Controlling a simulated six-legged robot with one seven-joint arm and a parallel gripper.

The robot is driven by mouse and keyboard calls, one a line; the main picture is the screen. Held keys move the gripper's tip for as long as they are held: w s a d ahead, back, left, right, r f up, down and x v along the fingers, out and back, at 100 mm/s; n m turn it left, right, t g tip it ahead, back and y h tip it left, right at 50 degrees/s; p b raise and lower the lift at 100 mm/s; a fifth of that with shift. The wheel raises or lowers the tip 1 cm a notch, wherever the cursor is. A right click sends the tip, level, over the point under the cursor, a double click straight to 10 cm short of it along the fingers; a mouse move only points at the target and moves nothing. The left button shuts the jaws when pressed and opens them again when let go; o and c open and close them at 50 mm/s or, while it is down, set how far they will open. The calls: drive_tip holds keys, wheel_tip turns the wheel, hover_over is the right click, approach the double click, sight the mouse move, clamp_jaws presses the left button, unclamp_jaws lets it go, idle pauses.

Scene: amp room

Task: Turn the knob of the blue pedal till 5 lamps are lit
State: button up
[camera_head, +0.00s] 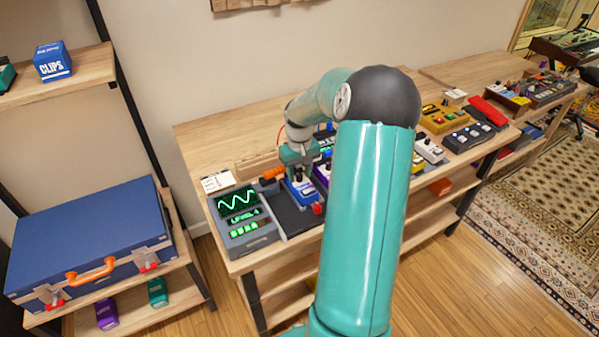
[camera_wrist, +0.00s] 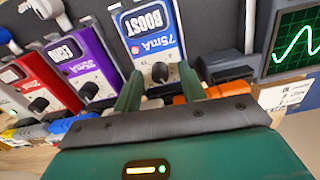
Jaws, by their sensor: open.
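The blue pedal (camera_head: 303,192) sits on a dark board on the bench, and its "75mA BOOST" face (camera_wrist: 150,32) shows in the wrist view. The meter (camera_head: 250,236) left of the pedal shows a green wave, the text "LEVEL 4" and several lit green lamps.
A purple pedal (camera_wrist: 88,62) and a red pedal (camera_wrist: 42,88) stand beside the blue one. An orange plug (camera_wrist: 188,92) and cables lie close to my fingers. Yellow pedals (camera_head: 440,117) are further right. A blue case (camera_head: 95,235) lies on the left shelf.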

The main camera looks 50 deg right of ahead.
clamp_jaws()
drive_tip(key=shift+m, duration=2.9)
unclamp_jaws()
